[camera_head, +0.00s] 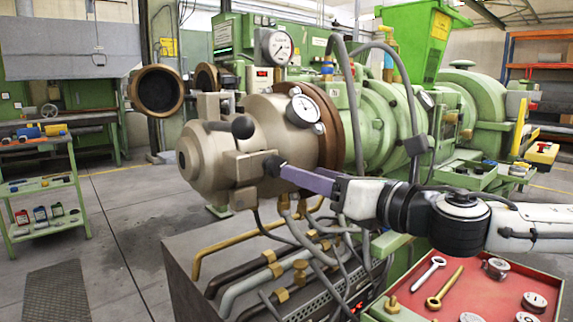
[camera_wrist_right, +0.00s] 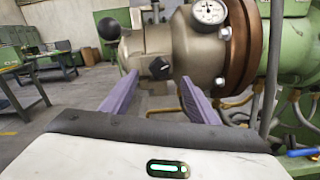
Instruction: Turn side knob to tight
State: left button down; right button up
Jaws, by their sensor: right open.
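The side knob (camera_head: 272,165) is a small black knob on the near side of the tan extruder head (camera_head: 213,155). In the right wrist view the knob (camera_wrist_right: 159,68) shows a pale mark on its face. My right gripper (camera_head: 287,173) has purple fingers and reaches in from the right, with its tips close to the knob in the head view. In the wrist view the right gripper (camera_wrist_right: 159,79) is open, with one finger on each side of the knob. I see no grip on the knob, and cannot tell whether a fingertip touches it. My left gripper is not in view.
A black ball handle (camera_head: 242,127) sticks out above the knob. Pipes and hoses (camera_head: 240,250) run below. A red-topped tray (camera_head: 470,290) with tools and dials is at lower right.

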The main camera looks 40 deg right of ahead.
aim_at(280, 165)
jog(key=shift+w+a+p, duration=0.15)
jog(key=shift+w+p, duration=0.3)
jog(key=shift+w, duration=1.35)
jog(key=shift+w+a+p, duration=0.1)
jog(key=shift+w+p, duration=0.35)
jog(key=shift+w, duration=1.3)
jog(key=c, duration=1)
